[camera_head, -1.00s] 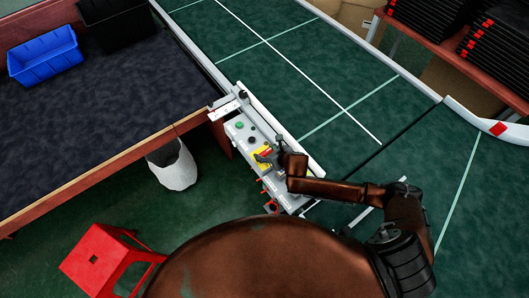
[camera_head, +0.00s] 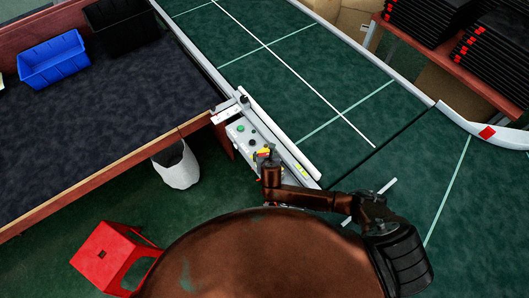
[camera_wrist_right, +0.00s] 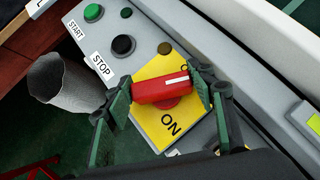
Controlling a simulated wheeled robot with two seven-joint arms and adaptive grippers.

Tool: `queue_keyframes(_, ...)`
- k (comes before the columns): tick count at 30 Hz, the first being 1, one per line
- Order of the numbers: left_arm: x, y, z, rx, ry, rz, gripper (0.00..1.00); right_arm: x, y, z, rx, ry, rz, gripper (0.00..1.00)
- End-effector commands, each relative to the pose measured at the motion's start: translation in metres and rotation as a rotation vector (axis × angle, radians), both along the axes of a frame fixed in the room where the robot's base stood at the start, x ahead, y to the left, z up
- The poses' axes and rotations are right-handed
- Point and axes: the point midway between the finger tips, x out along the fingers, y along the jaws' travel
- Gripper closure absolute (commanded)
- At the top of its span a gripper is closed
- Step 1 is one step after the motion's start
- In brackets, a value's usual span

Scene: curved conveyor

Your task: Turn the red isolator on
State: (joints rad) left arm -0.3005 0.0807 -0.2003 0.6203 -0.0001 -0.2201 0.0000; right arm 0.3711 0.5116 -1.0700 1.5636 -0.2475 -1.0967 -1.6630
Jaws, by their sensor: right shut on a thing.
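The red isolator (camera_wrist_right: 160,88) is a red handle on a yellow plate (camera_wrist_right: 152,122) marked ON, in the right wrist view. The plate is on the grey control panel (camera_wrist_right: 82,24). My right gripper (camera_wrist_right: 159,92) has one finger at each end of the handle and is shut on it. The handle lies nearly level across the picture, with a white mark near its right end. In the head view my right gripper (camera_head: 268,160) is over the panel (camera_head: 239,128) and hides most of the isolator. My left gripper is not in view.
A green START button (camera_wrist_right: 93,12) and a black STOP button (camera_wrist_right: 123,46) sit beside the isolator. The green conveyor (camera_head: 300,75) runs behind the panel. A dark-topped table (camera_head: 100,100), a white bin (camera_head: 177,168) and a red stool (camera_head: 105,252) are to the left.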

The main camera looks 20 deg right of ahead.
Motion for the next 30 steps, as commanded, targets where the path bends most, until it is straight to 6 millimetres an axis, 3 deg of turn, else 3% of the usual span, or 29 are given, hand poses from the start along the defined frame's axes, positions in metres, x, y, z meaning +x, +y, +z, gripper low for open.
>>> queue_keyframes(3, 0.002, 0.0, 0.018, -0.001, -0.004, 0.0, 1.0, 0.0, 0.004, 0.005, 0.003, 0.001, -0.11, 0.74)
queue_keyframes(13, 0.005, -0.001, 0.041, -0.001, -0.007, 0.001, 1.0, 0.0, 0.004, 0.003, 0.0, 0.001, -0.424, 0.74)
queue_keyframes(30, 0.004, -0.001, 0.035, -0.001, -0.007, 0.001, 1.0, 0.0, 0.002, -0.001, -0.003, 0.0, -0.911, 0.74)
